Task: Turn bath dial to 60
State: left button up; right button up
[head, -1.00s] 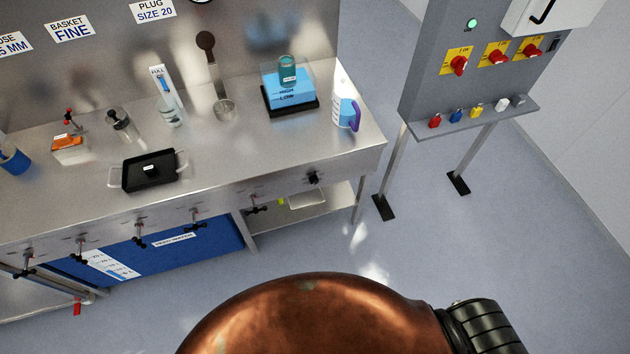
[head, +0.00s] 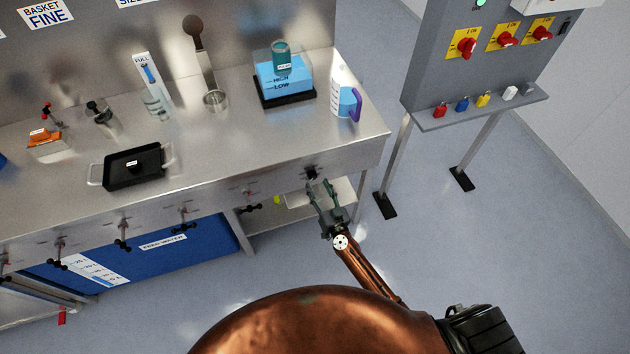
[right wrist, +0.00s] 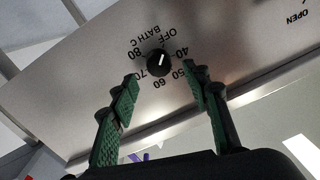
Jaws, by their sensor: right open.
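The bath dial (head: 311,173) is a small black knob on the bench's front panel. In the right wrist view the bath dial (right wrist: 158,62) is ringed by OFF, 40, 50, 60, 70 and 80, with BATH C above. Its white pointer slants up and right, towards OFF. My right gripper (head: 320,188) is just in front of and below the dial. In the wrist view my right gripper (right wrist: 161,82) is open, its green-padded fingers on either side of the dial's lower part, apart from it. My left gripper is not in view.
The bath (head: 285,85) with blue liquid and a purple-handled jug (head: 346,101) stand on the bench above the dial. Black-handled valves line the front panel to the left. A grey switch cabinet (head: 425,90) stands to the right. The floor before the bench is clear.

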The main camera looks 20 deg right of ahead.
aim_at(314, 178)
jog(key=w, duration=0.2)
jog(key=shift+w+a+f, duration=0.1)
jog(key=shift+w, duration=0.75)
jog(key=shift+c, duration=0.6)
jog(key=c, duration=1)
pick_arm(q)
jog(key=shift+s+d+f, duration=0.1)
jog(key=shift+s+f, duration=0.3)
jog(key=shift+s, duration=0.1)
pick_arm(e)
jog(key=shift+c, duration=0.2)
